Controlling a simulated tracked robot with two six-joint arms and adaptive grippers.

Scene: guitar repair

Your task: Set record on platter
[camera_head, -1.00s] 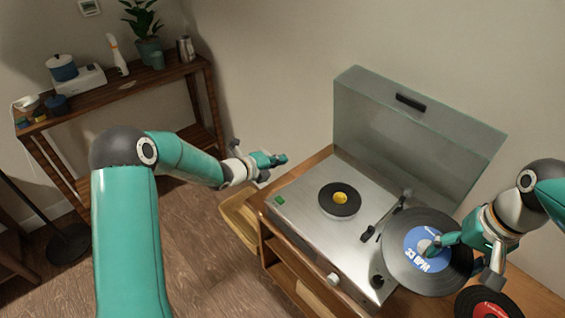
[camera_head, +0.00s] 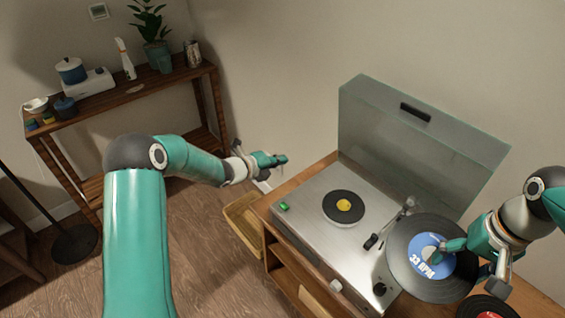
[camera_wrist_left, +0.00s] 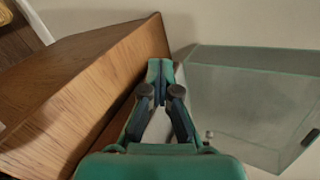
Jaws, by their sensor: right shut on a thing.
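A large black record with a blue label (camera_head: 408,272) is held up at the right in the head view, over the turntable's front right corner. My right gripper (camera_head: 452,258) is shut on this record, its fingers over the label. The silver turntable (camera_head: 310,225) has its clear lid (camera_head: 420,135) raised. Its dark round platter with a yellow centre (camera_head: 343,207) is bare of the record, which is apart from it. My left gripper (camera_head: 271,161) is left of the turntable, and its fingers look together and empty in the left wrist view (camera_wrist_left: 160,72).
The tonearm (camera_head: 390,222) is on the platter's right, close to the held record. A red-label record (camera_head: 488,308) lies at the lower right edge. The turntable stands on a wooden cabinet (camera_head: 285,275). A shelf (camera_head: 140,92) with a pot and plant stands back left.

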